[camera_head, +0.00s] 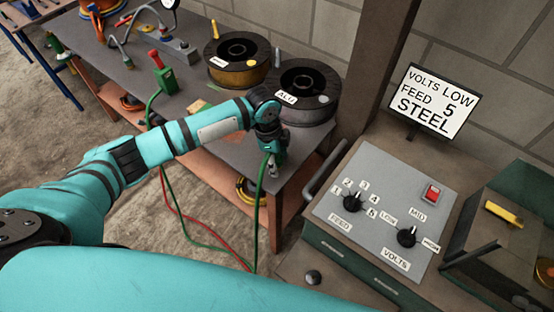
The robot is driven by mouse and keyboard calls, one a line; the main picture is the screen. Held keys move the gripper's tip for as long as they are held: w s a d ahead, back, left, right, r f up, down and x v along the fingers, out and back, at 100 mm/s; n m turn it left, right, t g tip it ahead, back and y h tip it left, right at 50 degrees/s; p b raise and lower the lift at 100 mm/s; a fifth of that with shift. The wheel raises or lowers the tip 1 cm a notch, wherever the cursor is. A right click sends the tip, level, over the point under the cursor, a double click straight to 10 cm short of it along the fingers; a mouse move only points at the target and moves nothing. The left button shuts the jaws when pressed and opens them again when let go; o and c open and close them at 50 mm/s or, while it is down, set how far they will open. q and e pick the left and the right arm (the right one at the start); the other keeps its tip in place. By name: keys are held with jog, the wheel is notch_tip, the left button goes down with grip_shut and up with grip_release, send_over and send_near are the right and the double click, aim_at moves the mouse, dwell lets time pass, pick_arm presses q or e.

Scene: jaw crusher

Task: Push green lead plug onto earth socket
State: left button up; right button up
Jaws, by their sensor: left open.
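My left gripper (272,168) points down at the front edge of the workbench, beside the wire spools. Its jaws are open. A green lead (257,215) hangs right beside it and its upper end meets the gripper area; I cannot tell whether a plug sits between the jaws. The lead loops low and a green cable also rises at the left to a green block with a red handle (164,74) on the bench. The earth socket cannot be made out. My right gripper is not in view.
Two wire spools, one brown (226,77) and one grey marked ALU (318,113), stand on the bench (190,95). A control panel (379,185) with FEED and VOLTS knobs is at the right, below a sign (436,101). A red cable (186,215) hangs below the bench.

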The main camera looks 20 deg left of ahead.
aim_at(278, 155)
pick_arm(q)
jog(key=shift+c, duration=0.2)
jog(key=c, duration=1)
jog(key=shift+r, duration=0.1)
jog(key=shift+r, duration=0.2)
notch_tip(278, 155, up, 3)
jog(key=shift+r+b, duration=0.1)
jog(key=shift+b, duration=0.4)
jog(key=s, duration=0.5)
jog(key=s+d+r+b, duration=0.1)
jog(key=s, duration=0.4)
jog(key=s+d, duration=0.1)
jog(key=s, duration=0.5)
jog(key=shift+d+r, duration=0.15)
jog(key=shift+d, duration=0.1)
jog(key=shift+w, duration=0.1)
